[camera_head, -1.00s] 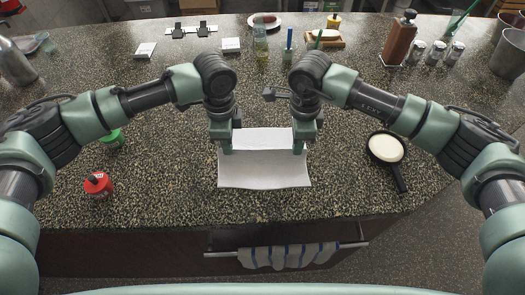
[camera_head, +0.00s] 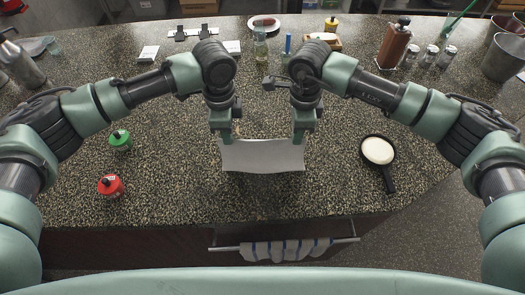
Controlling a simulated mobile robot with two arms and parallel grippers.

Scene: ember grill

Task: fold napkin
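The white napkin (camera_head: 262,156) is on the counter in front of me, in the middle of the head view. It shows as a wide, short strip with a slightly curved near edge. My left gripper (camera_head: 226,139) points down at its far left corner, and my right gripper (camera_head: 298,139) points down at its far right corner. Both appear shut on the napkin's far edge, one at each end, though the fingertips are small and partly hidden. The far edge looks raised between them; I cannot tell how high, or how the layers lie.
A black pan (camera_head: 378,152) with a pale round content stands to the right. A towel (camera_head: 284,250) hangs on the front rail. Counter around the napkin is clear.

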